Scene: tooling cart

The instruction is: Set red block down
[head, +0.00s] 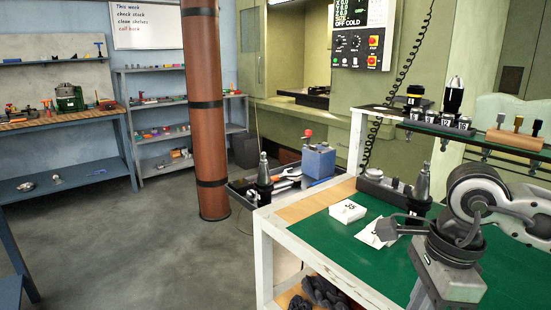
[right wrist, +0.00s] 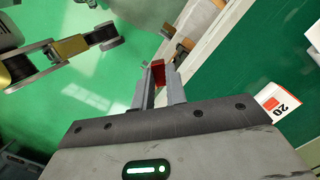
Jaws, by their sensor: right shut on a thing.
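My right gripper (right wrist: 157,88) is shut on a small red block (right wrist: 158,72), seen in the right wrist view between its two grey fingertips. A green surface shows behind the block; I cannot tell how far below it lies or whether the block touches anything. In the head view my right arm reaches in from the right over the green cart top (head: 330,233). Its fingertips and the red block cannot be made out there. My left gripper is in neither view.
A raised rear shelf (head: 410,122) carries tool holders and a wooden block (head: 514,138).

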